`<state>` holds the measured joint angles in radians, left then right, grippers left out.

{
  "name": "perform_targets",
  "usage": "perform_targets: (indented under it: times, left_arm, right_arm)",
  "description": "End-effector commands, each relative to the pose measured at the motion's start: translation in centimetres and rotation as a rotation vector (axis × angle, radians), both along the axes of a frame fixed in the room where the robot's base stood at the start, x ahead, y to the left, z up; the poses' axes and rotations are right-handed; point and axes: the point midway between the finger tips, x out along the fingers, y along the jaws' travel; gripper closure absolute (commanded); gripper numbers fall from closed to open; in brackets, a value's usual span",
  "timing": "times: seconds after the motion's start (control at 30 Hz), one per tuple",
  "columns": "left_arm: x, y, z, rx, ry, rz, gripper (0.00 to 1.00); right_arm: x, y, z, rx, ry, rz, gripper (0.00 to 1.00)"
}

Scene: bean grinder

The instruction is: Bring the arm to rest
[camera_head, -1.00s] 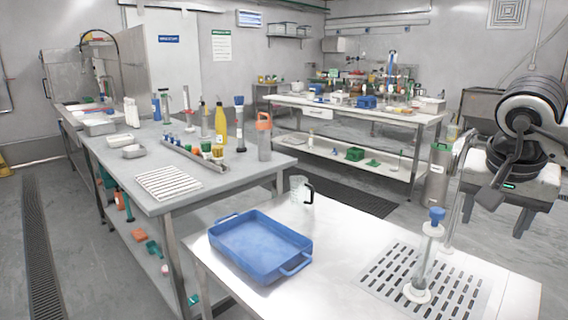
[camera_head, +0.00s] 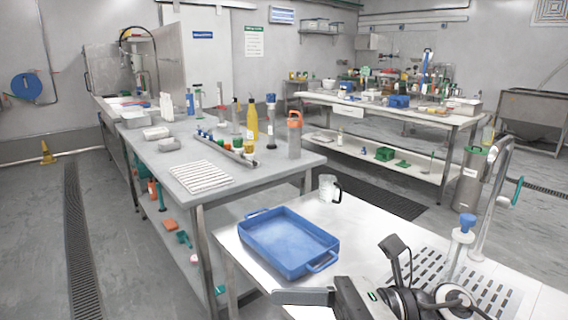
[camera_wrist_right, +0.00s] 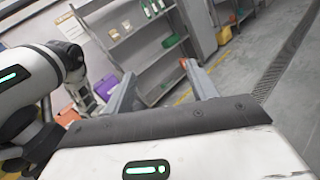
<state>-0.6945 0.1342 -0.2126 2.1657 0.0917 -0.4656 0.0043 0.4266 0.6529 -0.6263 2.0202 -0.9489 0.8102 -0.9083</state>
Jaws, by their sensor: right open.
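My right gripper (camera_wrist_right: 159,70) is open and empty in the right wrist view, its two grey fingers wide apart with only background between them. In the head view my right arm is low at the bottom edge, its gripper (camera_head: 278,296) pointing left in front of the blue tray (camera_head: 325,261), with one finger clearly showing. I cannot tell whether it touches the tray or table. My left gripper is not in view.
The near white table holds the tray, a clear jug (camera_head: 329,188) with a dark handle, and a blue-topped clear device (camera_head: 459,244) by the slotted drain (camera_head: 425,262). A grey bench (camera_head: 240,176) with bottles stands behind.

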Motion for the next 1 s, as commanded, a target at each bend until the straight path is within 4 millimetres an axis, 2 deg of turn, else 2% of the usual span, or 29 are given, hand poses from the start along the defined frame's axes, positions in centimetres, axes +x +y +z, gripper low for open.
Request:
perform_targets:
  times: [0.03,0.07,0.17,0.27,0.3,0.37,0.4,0.5,0.63,0.67,0.8,1.0]
  left_arm:
    - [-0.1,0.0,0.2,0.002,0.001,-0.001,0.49]
    - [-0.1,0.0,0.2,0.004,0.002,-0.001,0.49]
    - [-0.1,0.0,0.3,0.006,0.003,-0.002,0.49]
    - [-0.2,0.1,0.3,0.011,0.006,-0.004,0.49]
    - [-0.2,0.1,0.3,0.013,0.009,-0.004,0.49]
    - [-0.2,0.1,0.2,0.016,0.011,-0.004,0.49]
    - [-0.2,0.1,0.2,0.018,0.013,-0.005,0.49]
    - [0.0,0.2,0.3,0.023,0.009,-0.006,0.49]
    - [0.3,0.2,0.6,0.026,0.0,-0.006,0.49]
    - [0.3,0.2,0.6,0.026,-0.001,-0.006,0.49]
    - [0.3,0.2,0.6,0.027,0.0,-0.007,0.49]
    - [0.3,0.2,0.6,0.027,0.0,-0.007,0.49]
  right_arm:
    - [0.4,0.2,0.6,0.158,0.237,-0.065,0.43]
    - [1.0,-0.1,0.8,0.247,0.377,-0.106,0.43]
    - [3.5,-2.2,-0.4,0.536,0.86,-0.24,0.43]
    - [5.3,-5.4,-5.0,0.828,1.354,-0.373,0.43]
    - [5.4,-6.8,-7.6,0.946,1.55,-0.429,0.43]
    - [4.7,-8.6,-11.8,1.117,1.82,-0.505,0.43]
    - [3.8,-9.6,-14.5,1.219,1.975,-0.552,0.43]
    - [0.8,-11.2,-20.1,1.442,2.284,-0.653,0.43]
    - [-3.2,-12.1,-24.7,1.652,2.538,-0.744,0.43]
    - [-3.8,-12.2,-25.4,-1.654,-2.529,0.746,0.43]
    - [-5.7,-12.4,-27.0,-1.599,-2.407,0.72,0.43]
    - [-5.8,-12.3,-27.0,-1.598,-2.404,0.719,0.43]
